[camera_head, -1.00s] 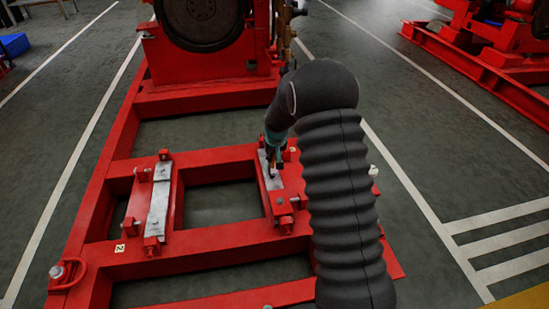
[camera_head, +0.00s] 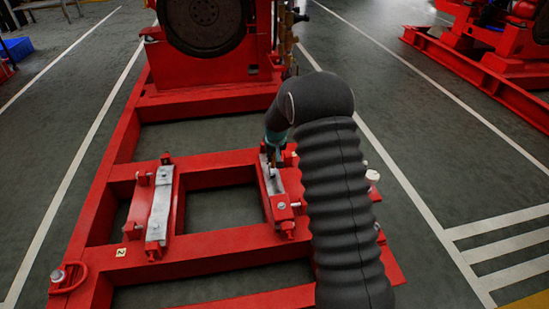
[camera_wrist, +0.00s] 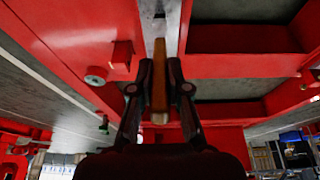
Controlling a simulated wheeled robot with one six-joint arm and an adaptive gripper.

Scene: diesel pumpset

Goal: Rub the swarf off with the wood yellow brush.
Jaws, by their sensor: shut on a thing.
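My gripper (camera_wrist: 160,72) is shut on the wood yellow brush (camera_wrist: 159,82), whose yellow-brown handle stands between the two dark fingers in the wrist view. In the head view my gripper (camera_head: 271,153) is low over the far part of the right grey metal pad (camera_head: 276,187) on the red frame. The pad also shows in the wrist view (camera_wrist: 172,38), beyond the brush. The brush's bristle end is not clear, and I cannot tell whether it touches the pad. I cannot make out swarf with certainty; small dark marks show near the brush.
A second grey pad (camera_head: 159,212) lies on the left side of the red base frame (camera_head: 207,250). Bolts and red blocks stand at the pads' ends. A large dark wheel (camera_head: 204,22) is at the back.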

